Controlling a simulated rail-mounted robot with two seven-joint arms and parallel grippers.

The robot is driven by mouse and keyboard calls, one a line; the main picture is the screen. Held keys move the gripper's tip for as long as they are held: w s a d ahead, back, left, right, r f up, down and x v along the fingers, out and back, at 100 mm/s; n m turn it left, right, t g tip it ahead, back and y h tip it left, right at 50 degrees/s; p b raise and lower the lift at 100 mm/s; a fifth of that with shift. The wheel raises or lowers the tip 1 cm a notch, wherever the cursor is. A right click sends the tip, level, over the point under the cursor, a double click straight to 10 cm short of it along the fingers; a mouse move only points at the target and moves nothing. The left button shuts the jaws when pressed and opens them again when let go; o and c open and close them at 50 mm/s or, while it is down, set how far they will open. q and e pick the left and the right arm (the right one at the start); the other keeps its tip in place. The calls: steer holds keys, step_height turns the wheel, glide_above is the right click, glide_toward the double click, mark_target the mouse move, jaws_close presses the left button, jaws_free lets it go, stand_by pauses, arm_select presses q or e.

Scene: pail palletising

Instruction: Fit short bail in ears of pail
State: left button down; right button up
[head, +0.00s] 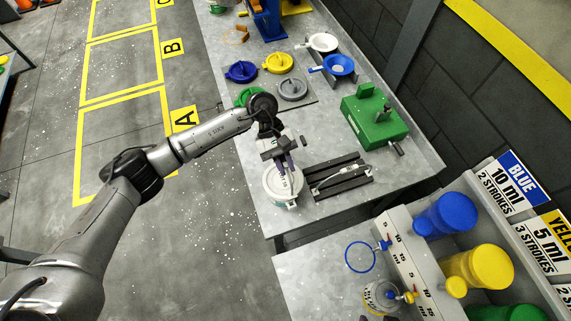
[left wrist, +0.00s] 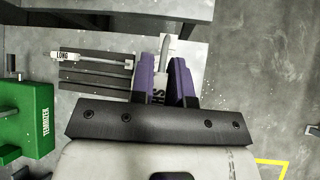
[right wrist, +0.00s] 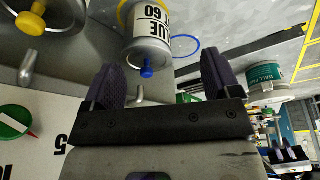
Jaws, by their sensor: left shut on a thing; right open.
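My left gripper (head: 287,172) is shut on the short bail (left wrist: 157,97), a pale piece whose lettering begins "SH" and shows between the purple fingers in the left wrist view. In the head view this gripper is over the white pail (head: 273,192) at the table's front end and hides part of it. The ears cannot be made out, nor whether the bail touches them. The pail, with a teal label, also shows in the right wrist view (right wrist: 265,78). My right gripper (right wrist: 160,88) is open and empty, near a pot marked "BLUE" (right wrist: 148,30).
A dark slotted rack (head: 325,190) right of the pail holds the long bail (left wrist: 90,58). A green box (head: 372,125) stands behind the rack. Coloured lids (head: 279,62) lie farther back. Blue and yellow tint containers (head: 478,267) stand at the front right.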

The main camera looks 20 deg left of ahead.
arm_select(q)
steer(key=shift+f+b, duration=2.35)
arm_select(e)
steer(key=shift+a+f, duration=0.15)
steer(key=shift+f, duration=2.55)
arm_select(q)
steer(key=shift+b, duration=0.3)
arm_select(e)
steer(key=shift+f, duration=0.3)
steer(key=shift+f, duration=0.15)
arm_select(q)
steer(key=shift+b, duration=0.3)
arm_select(e)
steer(key=shift+f, duration=0.2)
steer(key=shift+f, duration=0.2)
arm_select(q)
steer(key=shift+b, duration=0.65)
arm_select(e)
steer(key=shift+f, duration=0.4)
